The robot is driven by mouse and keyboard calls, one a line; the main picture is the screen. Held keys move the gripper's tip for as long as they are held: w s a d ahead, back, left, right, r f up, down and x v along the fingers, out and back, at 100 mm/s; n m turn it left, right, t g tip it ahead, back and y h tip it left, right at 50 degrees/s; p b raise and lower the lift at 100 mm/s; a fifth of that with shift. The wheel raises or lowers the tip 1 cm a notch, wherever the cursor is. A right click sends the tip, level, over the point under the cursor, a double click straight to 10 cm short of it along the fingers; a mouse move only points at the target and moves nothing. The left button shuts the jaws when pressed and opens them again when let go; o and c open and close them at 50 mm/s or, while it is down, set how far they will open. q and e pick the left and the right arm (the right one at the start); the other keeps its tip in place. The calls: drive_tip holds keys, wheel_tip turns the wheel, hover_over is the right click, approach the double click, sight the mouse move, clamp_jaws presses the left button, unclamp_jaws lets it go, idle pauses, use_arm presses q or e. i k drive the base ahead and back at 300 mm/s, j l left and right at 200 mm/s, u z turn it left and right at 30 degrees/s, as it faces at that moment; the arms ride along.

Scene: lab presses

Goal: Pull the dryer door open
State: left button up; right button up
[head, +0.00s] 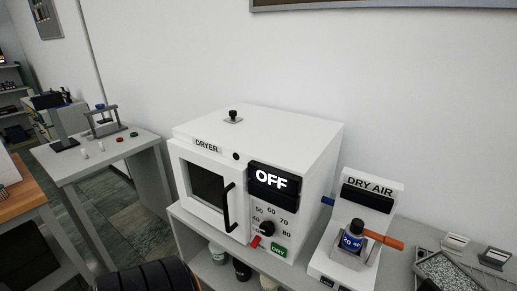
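The white dryer (290,128) stands on a grey bench, with a "DRYER" label and a display reading "OFF". Its door (178,172) is a white frame around a dark window (207,186), on the left part of the front. The door looks shut against the body. A black vertical bar handle (227,212) stands out from the door's right side.
A "DRY AIR" unit (372,197) holding a blue bottle (353,234) with an orange handle (384,240) stands right of the dryer. Jars (242,268) sit on the shelf below. A side table (82,173) stands left, beyond open floor (135,225).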

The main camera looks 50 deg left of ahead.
sight(234, 220)
drive_tip(key=u, duration=2.15)
